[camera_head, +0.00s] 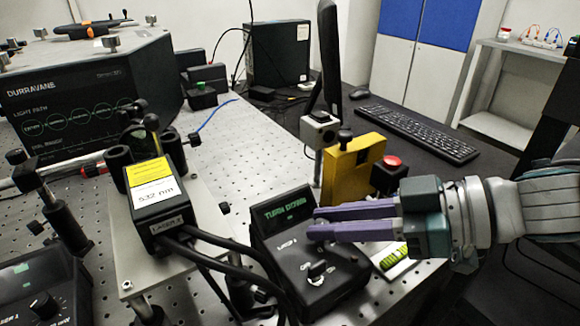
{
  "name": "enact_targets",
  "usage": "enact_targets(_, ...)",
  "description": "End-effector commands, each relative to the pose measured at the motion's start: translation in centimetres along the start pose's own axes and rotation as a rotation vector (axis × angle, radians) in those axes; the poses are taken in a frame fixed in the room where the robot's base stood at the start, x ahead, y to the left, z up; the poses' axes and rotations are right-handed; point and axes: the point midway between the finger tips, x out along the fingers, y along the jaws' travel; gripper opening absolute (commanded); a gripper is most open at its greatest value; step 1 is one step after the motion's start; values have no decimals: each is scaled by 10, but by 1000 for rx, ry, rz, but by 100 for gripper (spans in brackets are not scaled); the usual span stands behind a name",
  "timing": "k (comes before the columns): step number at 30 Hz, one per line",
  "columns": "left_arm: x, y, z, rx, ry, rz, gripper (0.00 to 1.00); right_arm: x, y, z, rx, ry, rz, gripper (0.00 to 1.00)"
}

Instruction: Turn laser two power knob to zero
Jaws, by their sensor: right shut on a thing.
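The black laser control box (262,228) stands at the front of the perforated bench, its lit green display (287,209) reading "TURN DOWN". A white-marked switch (317,269) sits lower on its sloped face. My right gripper (316,222) reaches in from the right. Its two purple fingers lie over the upper right of the panel, close together and shut on what seems to be the power knob. The fingers hide most of that knob, so its setting cannot be read. My left gripper is not in view.
A black laser head (160,205) with a yellow label stands left of the box, with thick cables running in front. A yellow block (350,172) and a red button (392,161) stand just behind my right gripper. A second control box (45,280) is at lower left.

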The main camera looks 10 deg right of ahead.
Motion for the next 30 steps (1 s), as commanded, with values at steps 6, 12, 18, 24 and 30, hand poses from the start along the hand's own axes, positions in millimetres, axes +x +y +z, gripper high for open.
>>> enact_targets(6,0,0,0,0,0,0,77,0,0,-1,-3,1,-5,0)
enact_targets(12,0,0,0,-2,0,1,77,0,0,-1,-4,1,-5,25)
enact_targets(18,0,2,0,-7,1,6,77,0,0,-1,-3,1,-5,36)
enact_targets(24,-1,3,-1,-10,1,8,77,-4,0,0,-3,0,-4,36)
enact_targets(30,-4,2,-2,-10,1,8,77,-36,1,0,-2,-2,-1,36)
